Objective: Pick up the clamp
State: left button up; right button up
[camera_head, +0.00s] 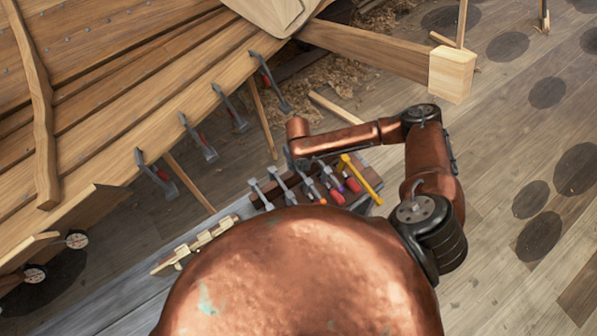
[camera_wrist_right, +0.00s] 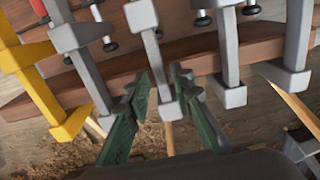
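A grey clamp (camera_wrist_right: 154,62) hangs on the wooden rack, its lower end between the two fingers of my right gripper (camera_wrist_right: 164,84) in the right wrist view. The fingers are green and stand apart on either side of the clamp's bar, with small gaps visible; I see no firm grip. In the head view my right gripper (camera_head: 294,160) is small and partly hidden at the rack's far edge, below the copper wrist. More grey clamps (camera_wrist_right: 78,48) hang on both sides of this one. My left gripper is not in view.
The rack (camera_wrist_right: 190,52) also carries a yellow clamp (camera_wrist_right: 32,70) and red-handled tools. Neighbouring clamps stand close to the fingers. Several clamps (camera_head: 197,138) grip the hull's plank edge (camera_head: 110,120). A wooden beam (camera_head: 370,48) lies beyond. The floor at right is open.

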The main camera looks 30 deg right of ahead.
grip_shut()
dwell(0.6)
